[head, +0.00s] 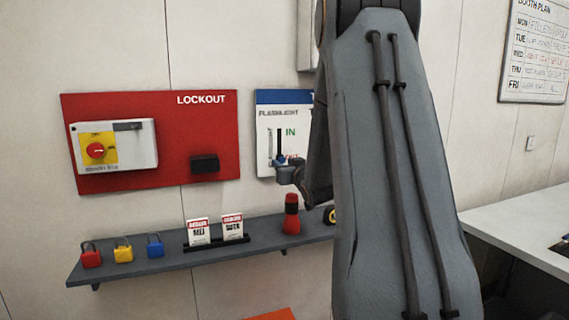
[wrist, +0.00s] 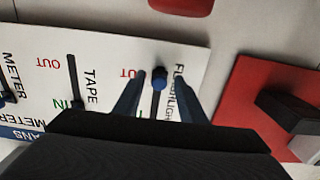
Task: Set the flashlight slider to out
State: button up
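The flashlight slider has a blue knob (wrist: 159,76) on a dark vertical slot in a white board (head: 265,150). In the wrist view, which is upside down, the knob is at the OUT end of the slot, beside the red OUT lettering. In the head view the knob (head: 281,160) is low on the slot, below the green IN. My gripper (wrist: 158,84) is open, with one finger on each side of the knob and visible gaps between. The head view shows my gripper (head: 290,172) at the slot's lower end, partly covering the OUT label.
TAPE (wrist: 74,80) and METER (wrist: 5,96) sliders stand beside it on the board. A red lockout panel (head: 220,125) is left in the head view. A shelf (head: 170,259) below holds padlocks, tags and a red flashlight (head: 291,213). My arm hides the board's right part.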

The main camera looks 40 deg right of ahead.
jog(key=shift+r, duration=0.15)
jog(key=shift+s, duration=0.1)
jog(key=shift+s, duration=0.3)
jog(key=b+v, duration=0.2)
jog(key=v, duration=0.5)
jog(key=shift+a, duration=0.15)
